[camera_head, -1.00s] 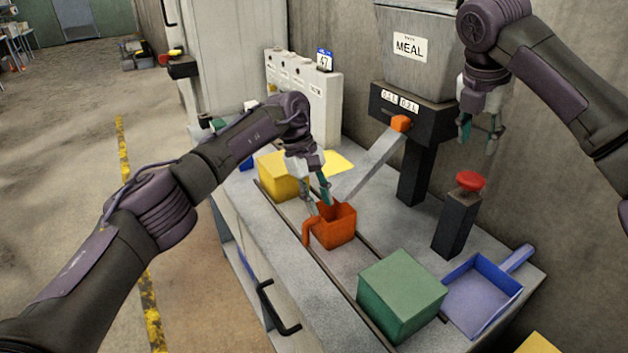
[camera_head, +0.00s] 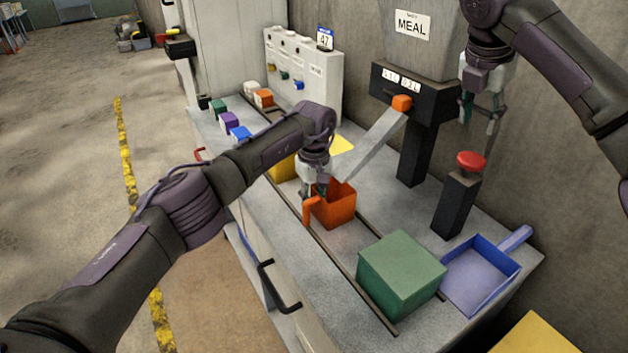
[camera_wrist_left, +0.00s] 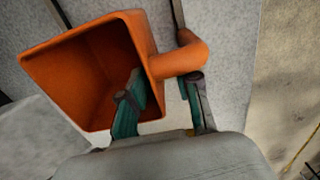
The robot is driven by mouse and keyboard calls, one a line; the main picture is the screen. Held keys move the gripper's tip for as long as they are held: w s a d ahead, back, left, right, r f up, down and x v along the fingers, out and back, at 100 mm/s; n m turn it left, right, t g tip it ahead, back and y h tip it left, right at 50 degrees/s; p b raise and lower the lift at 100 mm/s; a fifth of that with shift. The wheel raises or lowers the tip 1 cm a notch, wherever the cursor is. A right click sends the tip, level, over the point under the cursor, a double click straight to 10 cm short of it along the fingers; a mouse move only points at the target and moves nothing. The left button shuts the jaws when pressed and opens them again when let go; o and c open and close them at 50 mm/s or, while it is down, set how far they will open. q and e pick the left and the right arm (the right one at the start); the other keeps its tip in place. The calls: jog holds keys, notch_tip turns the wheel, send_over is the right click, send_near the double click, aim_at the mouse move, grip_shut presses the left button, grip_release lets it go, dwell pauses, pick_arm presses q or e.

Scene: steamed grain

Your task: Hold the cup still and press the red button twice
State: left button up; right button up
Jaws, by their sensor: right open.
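The orange cup (camera_head: 338,208) stands on the counter under the chute, its handle toward the left. My left gripper (camera_head: 315,190) is down at the cup's handle side. In the left wrist view its jaws (camera_wrist_left: 165,105) straddle the cup wall, one finger inside the cup (camera_wrist_left: 82,75) and the other outside by the handle, with a gap showing between them. Firm contact cannot be seen. The red button (camera_head: 471,160) tops a black post at the right. My right gripper (camera_head: 481,118) is open and empty above the button, apart from it.
A green block (camera_head: 402,272) and a blue tray (camera_head: 480,278) stand in front of the button post. The MEAL dispenser (camera_head: 404,95) with its sloping chute (camera_head: 372,142) rises behind the cup. A yellow block (camera_head: 283,167) is partly hidden by my left arm.

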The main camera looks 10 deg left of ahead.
aim_at(314, 215)
pick_arm(q)
jog(key=shift+f, duration=1.5)
grip_shut()
pick_arm(e)
jog(key=shift+c, duration=0.4)
grip_shut()
dwell(0.8)
